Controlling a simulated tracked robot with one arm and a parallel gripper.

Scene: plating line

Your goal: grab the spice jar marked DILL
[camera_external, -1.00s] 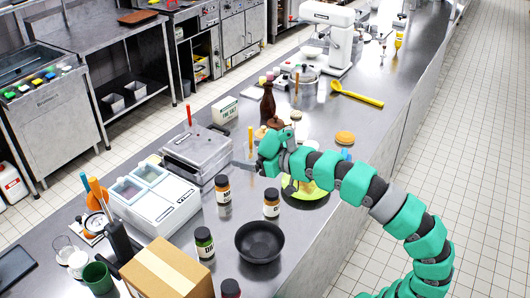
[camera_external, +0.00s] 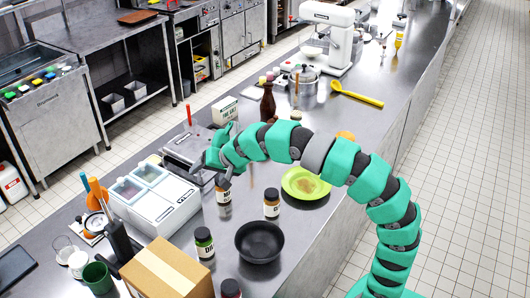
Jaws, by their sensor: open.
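A spice jar with a dark lid and green band (camera_external: 204,243) stands upright on the steel counter, left of the black bowl. Its label starts with a D, but the rest is too small to read surely. My gripper (camera_external: 221,180) is open, just above a jar with an orange band (camera_external: 223,198), whose top it partly hides. I cannot tell whether they touch. My gripper is behind and above the green-banded jar, apart from it.
Another orange-banded jar (camera_external: 271,205) stands behind the black bowl (camera_external: 260,241). A red-banded jar (camera_external: 231,289) is at the front edge of view. A cardboard box (camera_external: 166,270) and a white lidded container (camera_external: 153,195) stand left. A green plate (camera_external: 305,184) lies right.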

